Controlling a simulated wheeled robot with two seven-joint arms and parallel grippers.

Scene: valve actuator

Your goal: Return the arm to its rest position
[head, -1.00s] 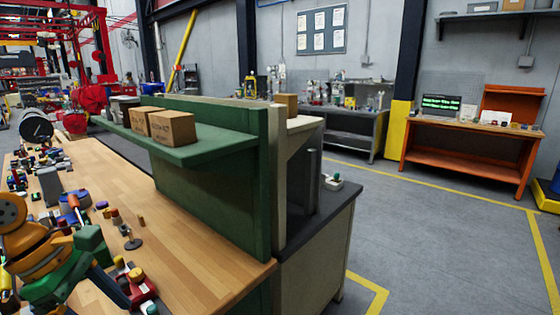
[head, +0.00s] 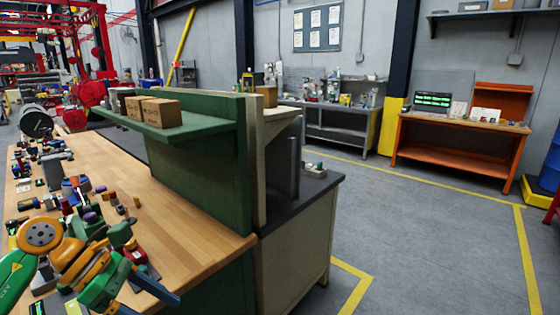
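My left arm, orange and green with a grey joint disc, comes in at the lower left in the head view. My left gripper (head: 140,284), with a green body and dark blue-grey finger parts, is over the near edge of the wooden workbench (head: 190,228). It is beside a small red and yellow part (head: 134,250). I see nothing clearly held, and the overlap of the parts hides whether the fingers are apart. My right gripper is not in view.
Many small parts crowd the bench's left side. A green shelf (head: 190,127) carries cardboard boxes (head: 160,112). Behind it are a grey bench (head: 345,135) and an orange workbench (head: 460,145). Open grey floor (head: 420,215) with yellow lines lies to the right.

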